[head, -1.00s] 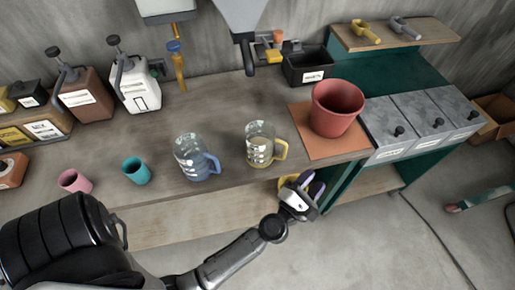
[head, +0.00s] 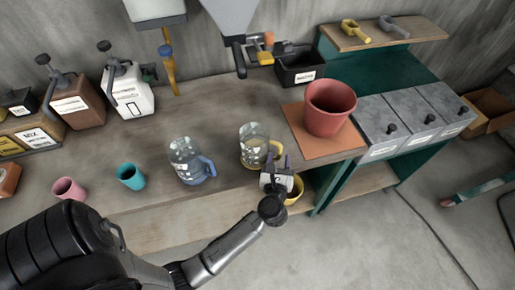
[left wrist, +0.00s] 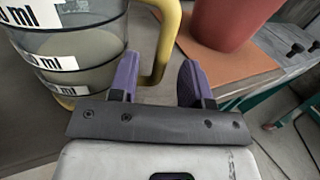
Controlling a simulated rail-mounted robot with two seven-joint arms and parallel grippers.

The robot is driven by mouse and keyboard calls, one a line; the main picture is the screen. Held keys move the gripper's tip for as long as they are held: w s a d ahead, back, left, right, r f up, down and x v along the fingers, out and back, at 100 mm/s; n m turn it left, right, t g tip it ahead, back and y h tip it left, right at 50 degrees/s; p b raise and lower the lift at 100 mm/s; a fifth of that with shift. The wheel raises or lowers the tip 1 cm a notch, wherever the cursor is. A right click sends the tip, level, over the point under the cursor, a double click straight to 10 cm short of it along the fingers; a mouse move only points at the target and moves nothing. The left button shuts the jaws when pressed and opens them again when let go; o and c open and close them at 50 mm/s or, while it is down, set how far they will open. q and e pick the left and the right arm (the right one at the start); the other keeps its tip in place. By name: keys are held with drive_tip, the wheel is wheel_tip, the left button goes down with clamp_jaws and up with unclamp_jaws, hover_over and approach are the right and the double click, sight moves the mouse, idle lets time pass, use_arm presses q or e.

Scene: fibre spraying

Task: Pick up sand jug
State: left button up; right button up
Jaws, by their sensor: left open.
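The jug with the yellow handle (head: 252,143) stands upright on the workbench, with greyish content showing low in it; I take it as the sand jug. In the left wrist view the jug (left wrist: 75,45) fills the upper left, with its white labels and yellow handle. My left gripper (head: 276,166) is open at the bench's front edge, beside the handle. In the left wrist view the handle shows between the two purple fingers of the gripper (left wrist: 157,82); contact cannot be told. My right gripper is not in view.
A jug with a blue handle (head: 187,160) stands to the left, with a teal cup (head: 131,177) and a pink cup (head: 68,189). A red-brown pot (head: 328,108) stands on an orange mat (head: 294,112) to the right.

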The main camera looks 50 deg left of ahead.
use_arm(q)
drive_tip(key=shift+x, duration=1.15)
clamp_jaws()
drive_tip(key=shift+r, duration=0.1)
